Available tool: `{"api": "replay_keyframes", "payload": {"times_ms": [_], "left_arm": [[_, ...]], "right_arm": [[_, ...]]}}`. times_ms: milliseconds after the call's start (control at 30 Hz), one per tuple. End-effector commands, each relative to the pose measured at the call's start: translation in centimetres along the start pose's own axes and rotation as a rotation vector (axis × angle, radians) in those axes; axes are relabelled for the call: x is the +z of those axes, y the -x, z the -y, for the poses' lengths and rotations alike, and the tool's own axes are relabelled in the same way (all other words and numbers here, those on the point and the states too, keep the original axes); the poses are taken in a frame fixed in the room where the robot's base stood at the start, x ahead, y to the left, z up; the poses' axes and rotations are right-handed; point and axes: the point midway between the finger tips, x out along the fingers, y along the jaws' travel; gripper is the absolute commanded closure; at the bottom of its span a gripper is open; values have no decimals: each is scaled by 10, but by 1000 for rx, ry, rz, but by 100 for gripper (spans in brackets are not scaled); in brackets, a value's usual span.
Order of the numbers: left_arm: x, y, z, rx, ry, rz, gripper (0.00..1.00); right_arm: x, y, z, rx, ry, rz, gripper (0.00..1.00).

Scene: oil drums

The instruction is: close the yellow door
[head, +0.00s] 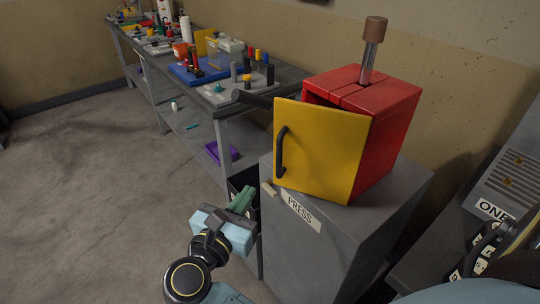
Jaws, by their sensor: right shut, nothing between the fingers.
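The yellow door (322,150) is on the front of a red box (392,128) that stands on a grey cabinet. It has a black bar handle (281,151) near its left edge. The door stands partly open: its left edge is swung out from the box, and a dark gap shows above it. My right gripper (242,200) is below and left of the door, near the cabinet's front left corner. Its green fingers are together, empty and apart from the door and handle. My left gripper is not in view.
The grey cabinet (300,250) carries a "PRESS" label. A lever with a brown knob (375,30) rises from the red box. A dark bar (252,97) sticks out left behind the door. A long workbench (220,108) with tools runs behind. Open floor (90,200) lies left.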

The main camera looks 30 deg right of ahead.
Motion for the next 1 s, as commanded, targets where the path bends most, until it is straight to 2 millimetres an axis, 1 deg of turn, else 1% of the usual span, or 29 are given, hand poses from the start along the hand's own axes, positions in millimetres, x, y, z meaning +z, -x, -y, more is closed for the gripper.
{"api": "replay_keyframes", "payload": {"times_ms": [33,300,400,500,600,700,1000], "left_arm": [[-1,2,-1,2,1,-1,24],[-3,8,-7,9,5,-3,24],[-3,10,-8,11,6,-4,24],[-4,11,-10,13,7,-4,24],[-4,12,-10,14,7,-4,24],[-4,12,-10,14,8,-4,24],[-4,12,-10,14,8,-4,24]], "right_arm": [[2,-10,0,-2,0,5,100],[3,-68,0,-1,3,9,100],[3,-88,0,-1,3,8,100],[3,-104,0,1,3,8,100],[2,-114,0,2,3,7,100],[2,-121,0,2,4,5,100],[1,-124,0,2,2,4,100]]}}
